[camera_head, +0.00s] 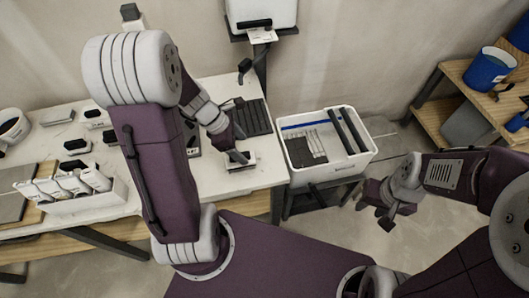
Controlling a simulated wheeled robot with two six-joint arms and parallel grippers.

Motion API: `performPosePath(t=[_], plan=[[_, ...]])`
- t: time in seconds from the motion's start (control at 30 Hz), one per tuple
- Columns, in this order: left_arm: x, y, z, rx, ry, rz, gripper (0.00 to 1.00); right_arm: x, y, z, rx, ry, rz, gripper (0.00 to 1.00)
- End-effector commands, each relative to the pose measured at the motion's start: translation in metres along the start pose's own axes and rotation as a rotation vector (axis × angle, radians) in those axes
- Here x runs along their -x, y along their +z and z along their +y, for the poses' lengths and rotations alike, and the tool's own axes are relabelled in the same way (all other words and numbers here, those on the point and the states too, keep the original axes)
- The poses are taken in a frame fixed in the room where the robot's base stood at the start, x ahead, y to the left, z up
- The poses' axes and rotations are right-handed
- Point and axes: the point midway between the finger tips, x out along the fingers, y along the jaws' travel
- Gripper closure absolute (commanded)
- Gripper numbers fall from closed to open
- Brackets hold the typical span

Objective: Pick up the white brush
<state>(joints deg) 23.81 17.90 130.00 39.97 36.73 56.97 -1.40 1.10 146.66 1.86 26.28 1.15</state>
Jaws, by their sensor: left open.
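A small white item with a dark top (240,166), which looks like the white brush, lies near the right edge of the white-topped table (250,178). My left gripper (238,157) is open and points down right at this item, covering part of it. I cannot tell whether the fingers touch it or are around it.
A white bin (327,178) with dark bars and a comb-like piece stands right of the table. A dark ribbed pad (252,117) lies behind the item. Several small white-and-black items and a white rack (75,203) are at left. A wooden shelf with a blue bucket (488,69) is at right.

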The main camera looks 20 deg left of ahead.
Motion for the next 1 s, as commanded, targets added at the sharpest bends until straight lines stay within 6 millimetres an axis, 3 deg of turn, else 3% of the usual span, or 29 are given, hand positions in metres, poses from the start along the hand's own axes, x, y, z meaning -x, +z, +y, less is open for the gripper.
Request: performPosePath(t=[0.2, 0.43, 0.63, 0.8, 1.0], plan=[[-0.002, -0.033, 0.004, 0.106, 0.005, 0.003, 0.29, -0.003, 0.001, 0.000, 0.000, 0.000, -0.001, 0.62], [-0.004, -0.036, 0.004, 0.116, 0.009, 0.003, 0.29, -0.005, 0.001, 0.000, 0.000, 0.000, 0.000, 0.62], [-0.036, -0.037, 0.004, 0.115, 0.006, 0.003, 0.29, -0.018, 0.002, 0.000, 0.000, 0.000, 0.000, 0.62], [-0.045, -0.036, 0.005, 0.114, 0.009, 0.004, 0.29, -0.020, 0.002, 0.000, 0.000, 0.000, 0.000, 0.62], [-0.083, -0.034, 0.006, 0.113, 0.007, 0.004, 0.29, -0.037, 0.004, 0.001, 0.000, 0.000, 0.000, 0.62]])
